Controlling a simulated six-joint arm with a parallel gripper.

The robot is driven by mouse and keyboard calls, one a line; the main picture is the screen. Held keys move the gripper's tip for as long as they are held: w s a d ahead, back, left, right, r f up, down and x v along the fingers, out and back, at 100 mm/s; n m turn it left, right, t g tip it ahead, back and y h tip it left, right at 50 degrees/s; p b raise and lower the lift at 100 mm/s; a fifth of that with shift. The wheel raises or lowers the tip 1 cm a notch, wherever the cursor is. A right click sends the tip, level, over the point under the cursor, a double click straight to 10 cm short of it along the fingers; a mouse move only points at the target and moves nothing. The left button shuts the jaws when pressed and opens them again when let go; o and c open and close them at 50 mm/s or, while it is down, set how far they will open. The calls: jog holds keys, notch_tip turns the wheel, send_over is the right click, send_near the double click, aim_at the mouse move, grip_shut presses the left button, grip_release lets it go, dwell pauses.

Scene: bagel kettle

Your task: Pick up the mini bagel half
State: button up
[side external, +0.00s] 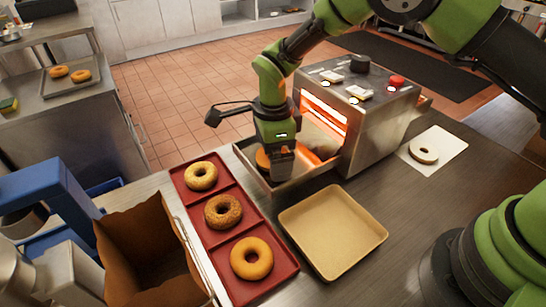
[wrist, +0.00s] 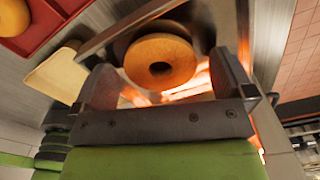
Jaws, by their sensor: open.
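An orange-brown ring, seemingly the mini bagel half (side external: 262,158), lies in the metal tray (side external: 243,152) at the mouth of the glowing toaster (side external: 375,125). My gripper (side external: 281,172) reaches down over this tray and hides most of the bagel half in the side view. In the wrist view the bagel half (wrist: 160,46) shows its round face and dark hole just beyond the open fingers of my gripper (wrist: 165,80), roughly centred between them. I cannot tell whether the fingers touch it.
A red three-part tray (side external: 268,205) holds a bagel in each section. An empty tan tray (side external: 335,235) lies on the counter. A pale bagel half (side external: 425,152) rests on white paper at the right. An open brown paper bag (side external: 150,250) stands front left. The toaster body is close beside my gripper.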

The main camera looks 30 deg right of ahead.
jog(key=shift+f, duration=0.15)
jog(key=c, duration=0.9)
jog(key=shift+c, duration=0.2)
notch_tip(320, 180, up, 10)
